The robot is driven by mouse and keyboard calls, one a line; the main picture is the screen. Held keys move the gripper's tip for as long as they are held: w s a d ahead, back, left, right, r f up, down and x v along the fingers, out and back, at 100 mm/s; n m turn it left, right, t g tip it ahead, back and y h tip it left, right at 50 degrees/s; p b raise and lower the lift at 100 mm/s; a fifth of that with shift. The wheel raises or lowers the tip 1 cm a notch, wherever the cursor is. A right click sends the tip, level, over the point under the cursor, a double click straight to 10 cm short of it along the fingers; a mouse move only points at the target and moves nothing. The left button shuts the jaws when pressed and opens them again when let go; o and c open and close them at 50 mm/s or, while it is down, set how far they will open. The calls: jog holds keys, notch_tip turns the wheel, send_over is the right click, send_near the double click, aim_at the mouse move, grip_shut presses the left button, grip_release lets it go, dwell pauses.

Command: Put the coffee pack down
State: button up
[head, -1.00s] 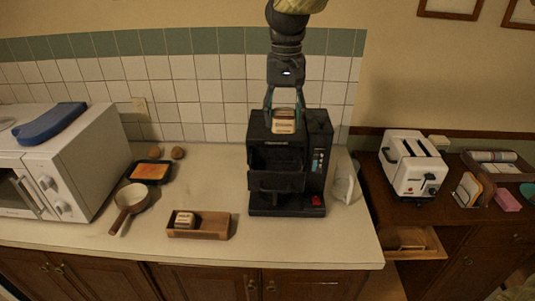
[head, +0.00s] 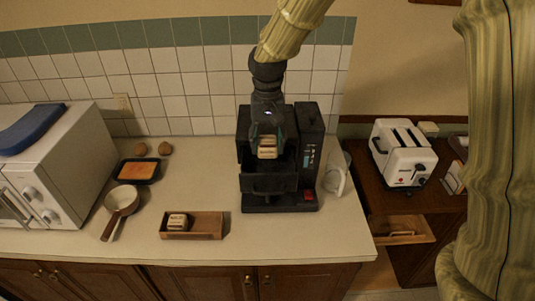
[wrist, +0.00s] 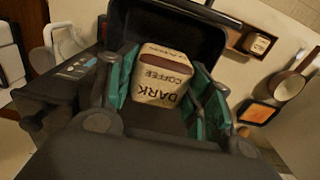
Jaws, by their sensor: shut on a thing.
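The coffee pack (head: 267,152) is a small cream block with a brown band. In the wrist view the pack (wrist: 161,82) reads "DARK COFFEE". My gripper (head: 266,140) is shut on it; in the wrist view the green finger pads (wrist: 160,88) flank the pack. The gripper points down and holds the pack in front of the upper part of the black coffee machine (head: 308,130), above its front tray. Whether the pack touches the machine cannot be told. A similar pack (head: 178,221) sits in the left part of a wooden tray (head: 207,224) on the counter.
A saucepan (head: 121,199), a dark dish with orange contents (head: 139,170) and a microwave (head: 62,170) stand to the left. A white jug (head: 335,180) is right of the machine. A toaster (head: 404,153) stands farther right. Counter between tray and machine is clear.

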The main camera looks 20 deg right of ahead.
aim_at(268, 159)
jog(key=shift+s+f, duration=0.3)
jog(key=shift+f, duration=0.1)
jog(key=shift+w+f+p, duration=0.3)
jog(key=shift+f+p, duration=0.05)
jog(key=shift+f, duration=0.45)
jog(key=shift+s+f+p, duration=0.25)
jog(key=shift+f+p, duration=0.45)
jog(key=shift+f, duration=0.4)
jog(key=shift+w+f, duration=0.2)
jog(key=shift+f, duration=0.7)
jog(key=shift+s, duration=0.1)
jog(key=o, duration=0.9)
jog(key=shift+f, duration=0.15)
jog(key=shift+c, duration=0.2)
